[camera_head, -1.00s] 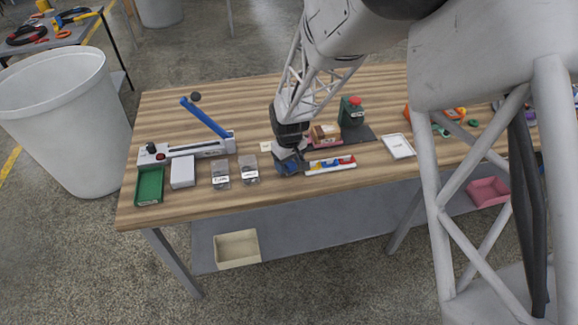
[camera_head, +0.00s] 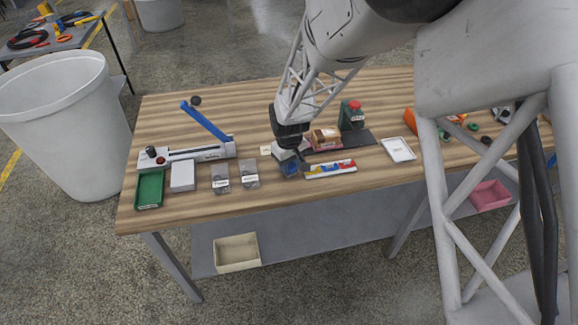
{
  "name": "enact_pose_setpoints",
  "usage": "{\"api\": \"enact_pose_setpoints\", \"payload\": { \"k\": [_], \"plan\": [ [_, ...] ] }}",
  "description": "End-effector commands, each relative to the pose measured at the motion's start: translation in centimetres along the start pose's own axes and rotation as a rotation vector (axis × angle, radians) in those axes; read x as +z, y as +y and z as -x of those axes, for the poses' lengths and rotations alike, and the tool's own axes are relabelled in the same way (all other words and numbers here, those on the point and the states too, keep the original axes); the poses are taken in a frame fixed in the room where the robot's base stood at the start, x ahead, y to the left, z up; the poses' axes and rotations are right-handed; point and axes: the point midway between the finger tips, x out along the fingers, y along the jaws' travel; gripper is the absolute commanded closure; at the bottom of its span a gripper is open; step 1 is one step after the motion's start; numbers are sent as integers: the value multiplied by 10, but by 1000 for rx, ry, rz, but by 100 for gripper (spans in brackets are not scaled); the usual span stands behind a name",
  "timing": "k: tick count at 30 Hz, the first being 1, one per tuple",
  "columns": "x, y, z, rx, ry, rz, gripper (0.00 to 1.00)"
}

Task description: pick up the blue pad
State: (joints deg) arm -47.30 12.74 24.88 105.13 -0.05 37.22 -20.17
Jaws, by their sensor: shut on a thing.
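The blue pad (camera_head: 289,171) is a small dark blue piece near the front middle of the wooden table, left of the strip of coloured pieces. My gripper (camera_head: 290,163) points down right over it and is shut on it. The fingers and the upper part of the pad overlap in this view, so the exact grip is hidden. I cannot tell whether the pad touches the table top.
Close to my gripper are a coloured-piece strip (camera_head: 330,169), a pink tray with brown blocks (camera_head: 324,141) and a green red-topped item (camera_head: 352,116). Two clear boxes (camera_head: 250,174) stand left. A blue-armed device (camera_head: 190,152) is farther left. A white tray (camera_head: 398,149) lies right.

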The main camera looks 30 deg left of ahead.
Motion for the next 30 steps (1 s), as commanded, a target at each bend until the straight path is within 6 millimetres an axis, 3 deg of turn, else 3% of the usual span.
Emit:
{"api": "enact_pose_setpoints", "payload": {
  "k": [6, 30],
  "plan": [
    [0, 0, 28, 1, 3, 0, 94],
    [116, -45, 37, 0, 1, 0, 94]
  ]
}}
